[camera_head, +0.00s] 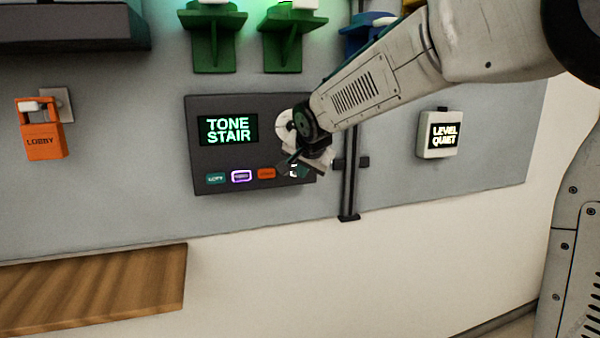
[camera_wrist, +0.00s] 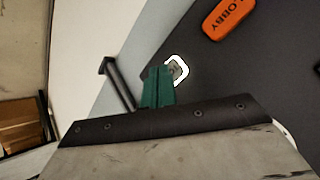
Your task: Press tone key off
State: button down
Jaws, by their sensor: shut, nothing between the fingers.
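The dark tone panel (camera_head: 220,158) is on the grey wall board. Its screen (camera_head: 228,130) reads TONE STAIR. Along its lower edge are a teal key (camera_head: 216,178), a purple key (camera_head: 241,176) with a pale outline and an orange key (camera_head: 266,174). A dark key with a bright white outline (camera_wrist: 181,66) shows in the wrist view beside the orange LOBBY key (camera_wrist: 229,17). My gripper (camera_head: 292,168) is shut and empty at the panel's lower right. Its green fingertips (camera_wrist: 158,84) partly cover the dark key; I cannot tell whether they touch it.
A white LEVEL QUIET box (camera_head: 439,135) is at right. A dark vertical post (camera_head: 349,190) stands just right of the panel. Green brackets (camera_head: 216,42) are above, and a wooden shelf (camera_head: 100,287) is at lower left.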

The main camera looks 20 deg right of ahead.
jog(key=shift+s, duration=0.45)
dwell(0.4)
jog(key=s, duration=0.6)
dwell(0.6)
jog(key=s+d+f+n+g, duration=0.1)
jog(key=s+f+n+g, duration=0.1)
jog(key=s, duration=0.9)
jog(key=s+d+f+n+g, duration=0.1)
jog(key=s+f+n+g, duration=0.2)
jog(key=s, duration=0.9)
jog(key=s+d+f+n+g+y, duration=0.1)
jog(key=s+f+n+g, duration=0.1)
jog(key=s, duration=1)
notch_tip(320, 180, down, 2)
jog(key=shift+f+n+g, duration=0.15)
jog(key=shift+n+g, duration=0.25)
jog(key=shift+n, duration=0.5)
